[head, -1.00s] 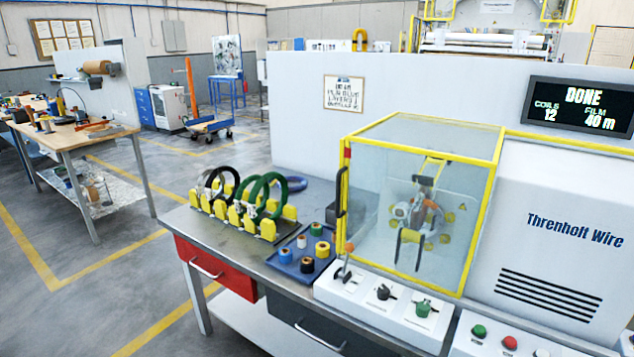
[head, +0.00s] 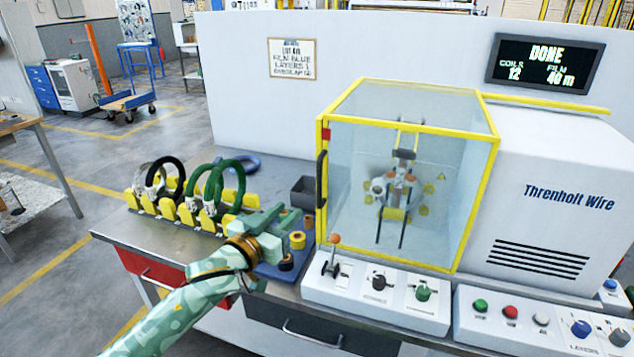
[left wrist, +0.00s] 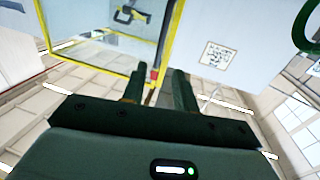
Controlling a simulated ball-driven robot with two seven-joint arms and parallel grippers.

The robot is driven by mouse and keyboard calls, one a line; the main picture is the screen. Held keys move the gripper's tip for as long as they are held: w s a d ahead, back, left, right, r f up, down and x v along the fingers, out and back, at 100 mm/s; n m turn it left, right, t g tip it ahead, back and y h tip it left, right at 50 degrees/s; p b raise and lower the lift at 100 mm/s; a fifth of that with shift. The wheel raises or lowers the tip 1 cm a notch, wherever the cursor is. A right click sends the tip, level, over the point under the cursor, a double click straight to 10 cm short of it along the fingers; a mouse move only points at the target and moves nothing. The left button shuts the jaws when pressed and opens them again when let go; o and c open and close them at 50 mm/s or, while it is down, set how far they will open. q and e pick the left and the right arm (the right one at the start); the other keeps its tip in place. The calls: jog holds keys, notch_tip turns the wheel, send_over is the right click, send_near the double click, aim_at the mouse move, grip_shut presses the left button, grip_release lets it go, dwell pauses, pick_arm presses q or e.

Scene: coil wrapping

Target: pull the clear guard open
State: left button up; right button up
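The clear guard (head: 400,185) is a see-through box with a yellow frame, and it looks closed over the wrapping mechanism. Its dark upright handle (head: 321,180) is on the left front edge, below a red patch. My left gripper (head: 285,221) is left of and below the handle, apart from it, above the small spools. In the left wrist view its two dark fingers (left wrist: 158,88) stand apart with nothing held. The guard's yellow edge (left wrist: 168,42) and red patch show beyond the gap between them. My right gripper is in neither view.
A rack of coils (head: 185,205) stands left of my arm. A blue tray (head: 270,270) with spools lies under the gripper. A grey bin (head: 304,193) stands beside the guard. A lever with an orange knob (head: 335,239) rises from the control panel before the guard.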

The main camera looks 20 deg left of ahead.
aim_at(318, 184)
pick_arm(q)
jog(key=b+x, duration=0.1)
jog(key=x, duration=0.3)
jog(key=b+x, duration=0.1)
jog(key=x, duration=0.4)
jog(key=b+x, duration=0.1)
jog(key=x, duration=0.3)
jog(key=shift+w+f, duration=0.2)
jog(key=shift+f, duration=0.15)
jog(key=shift+w+d+r+b, duration=0.15)
jog(key=shift+w+b, duration=0.2)
jog(key=shift+w, duration=0.25)
grip_shut()
